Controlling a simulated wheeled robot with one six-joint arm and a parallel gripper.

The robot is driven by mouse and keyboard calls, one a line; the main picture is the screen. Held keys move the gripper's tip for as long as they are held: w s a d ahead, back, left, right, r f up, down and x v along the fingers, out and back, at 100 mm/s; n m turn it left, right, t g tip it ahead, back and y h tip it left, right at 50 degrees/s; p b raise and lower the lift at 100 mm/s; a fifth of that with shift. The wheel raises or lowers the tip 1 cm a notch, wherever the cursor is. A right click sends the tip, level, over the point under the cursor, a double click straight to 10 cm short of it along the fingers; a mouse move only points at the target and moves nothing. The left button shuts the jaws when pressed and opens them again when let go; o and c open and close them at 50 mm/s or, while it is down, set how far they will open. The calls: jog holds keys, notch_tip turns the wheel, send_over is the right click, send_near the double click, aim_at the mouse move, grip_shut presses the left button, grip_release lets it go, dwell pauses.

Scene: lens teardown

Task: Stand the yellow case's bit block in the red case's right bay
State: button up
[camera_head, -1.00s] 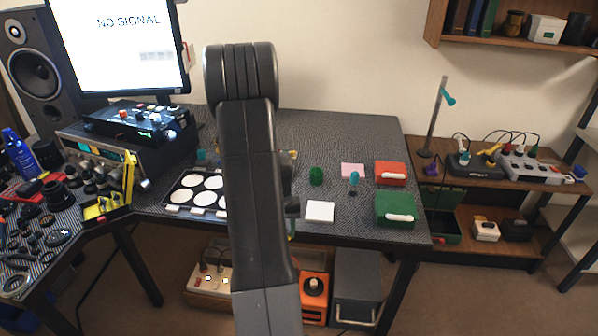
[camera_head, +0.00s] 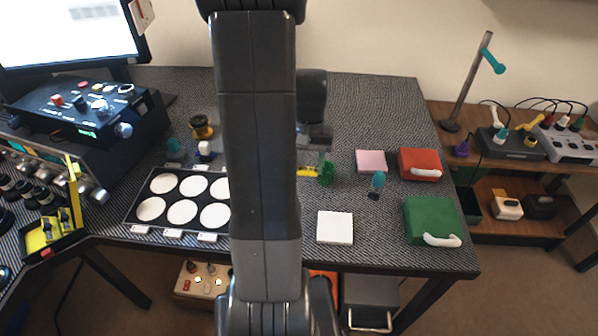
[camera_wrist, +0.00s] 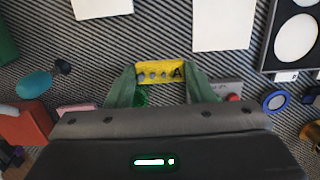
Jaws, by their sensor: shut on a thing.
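My gripper (camera_wrist: 160,88) is shut on a yellow bit block (camera_wrist: 160,72) marked with an A, with several round grey bits along it. In the head view the block (camera_head: 307,171) shows as a yellow strip beside my arm, over the middle of the desk. The red case (camera_head: 420,160), with a white handle, lies on the desk to the right of my gripper; its bays cannot be made out. It also shows at the left of the wrist view (camera_wrist: 24,122). The open yellow case (camera_head: 40,240) stands at the far left.
A green bristly object (camera_head: 326,174) is close by my gripper. A pink pad (camera_head: 371,161), a teal-headed item (camera_head: 378,181), a white square (camera_head: 335,227) and a green case (camera_head: 432,218) lie to the right. A tray of white discs (camera_head: 165,200) is left.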

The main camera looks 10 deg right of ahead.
aim_at(307, 196)
notch_tip(307, 196, down, 9)
jog(key=shift+r, duration=0.1)
dwell(0.3)
jog(key=shift+s, duration=0.1)
jog(key=shift+f+b, duration=0.2)
jog(key=shift+b, duration=0.15)
jog(key=o, duration=1)
jog(key=shift+c, duration=0.2)
